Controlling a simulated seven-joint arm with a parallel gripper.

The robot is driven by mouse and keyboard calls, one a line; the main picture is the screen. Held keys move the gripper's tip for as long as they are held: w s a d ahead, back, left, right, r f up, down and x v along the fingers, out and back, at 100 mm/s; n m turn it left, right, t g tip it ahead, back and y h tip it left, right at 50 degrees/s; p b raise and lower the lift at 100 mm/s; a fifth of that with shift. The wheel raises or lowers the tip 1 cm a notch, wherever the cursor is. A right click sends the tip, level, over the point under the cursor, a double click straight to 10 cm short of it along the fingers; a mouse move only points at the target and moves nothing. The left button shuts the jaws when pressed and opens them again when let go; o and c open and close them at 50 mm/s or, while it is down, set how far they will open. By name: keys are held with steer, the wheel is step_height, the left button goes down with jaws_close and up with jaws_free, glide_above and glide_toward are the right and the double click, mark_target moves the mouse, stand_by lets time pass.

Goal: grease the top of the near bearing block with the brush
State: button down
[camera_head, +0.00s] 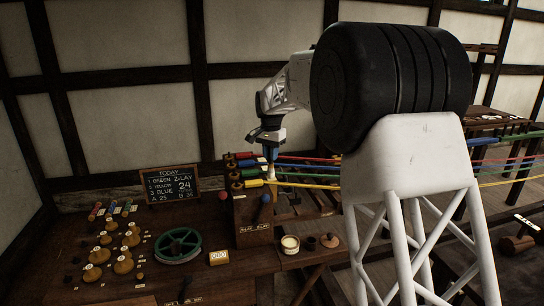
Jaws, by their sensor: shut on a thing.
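My gripper (270,156) points down over the wooden stand with the coloured spools. It is shut on a slim upright tool, which looks like the brush (272,173), with a pale lower end. The tool's lower end is close to the top of the stand's wooden block (250,218); I cannot tell whether it touches. This block seems to be the near bearing block, but it is small and dark. An open pot of pale grease (290,244) stands to the right of the block's foot.
Red, green, blue and yellow strands (310,170) run right from the spools. On the bench stand a chalkboard (171,186), a green wheel (178,245), several wooden tops (98,256) and a small lettered box (218,257). A dark-lidded pot (329,240) stands right of the grease.

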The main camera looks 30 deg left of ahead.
steer(key=shift+w+a, duration=0.95)
steer(key=shift+w, duration=0.1)
steer(key=shift+s+d+f, duration=0.1)
steer(key=shift+s+d, duration=2.05)
steer(key=shift+w+a, duration=2.2)
step_height(320, 180, up, 8)
steer(key=shift+d, duration=0.1)
